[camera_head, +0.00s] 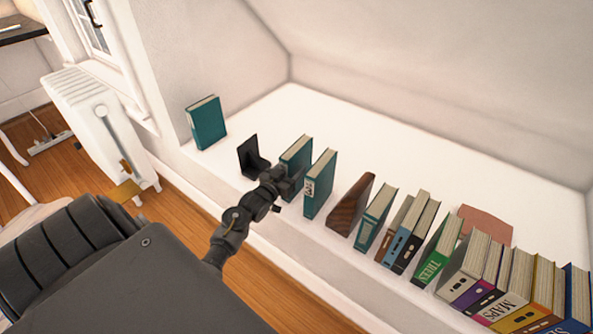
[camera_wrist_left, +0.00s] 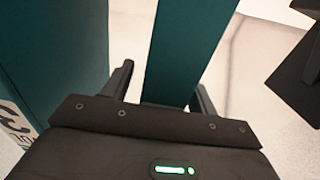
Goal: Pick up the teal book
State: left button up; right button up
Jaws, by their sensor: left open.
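Several teal books stand on the white ledge. One teal book (camera_head: 298,151) is right at my left gripper (camera_head: 290,176), whose arm comes in from the lower left. In the left wrist view the spine of this teal book (camera_wrist_left: 183,50) stands between the two open fingers of the left gripper (camera_wrist_left: 163,92). I cannot tell whether the fingers touch it. A second teal book (camera_head: 320,183) with a white spine label stands close beside it; it also shows in the left wrist view (camera_wrist_left: 58,50). Another teal book (camera_head: 207,123) stands alone at the far left. My right gripper is not in view.
A black bookend (camera_head: 250,158) stands left of the gripped-at book. A brown wooden bookend (camera_head: 351,206), another teal book (camera_head: 375,218) and a row of coloured books stand to the right. A white radiator (camera_head: 100,125) is at the left. The ledge (camera_head: 350,125) behind is clear.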

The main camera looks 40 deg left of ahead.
pick_arm(q)
jog(key=shift+w, duration=0.5)
grip_shut()
jog(key=shift+a+r, duration=0.1)
jog(key=shift+r, duration=0.05)
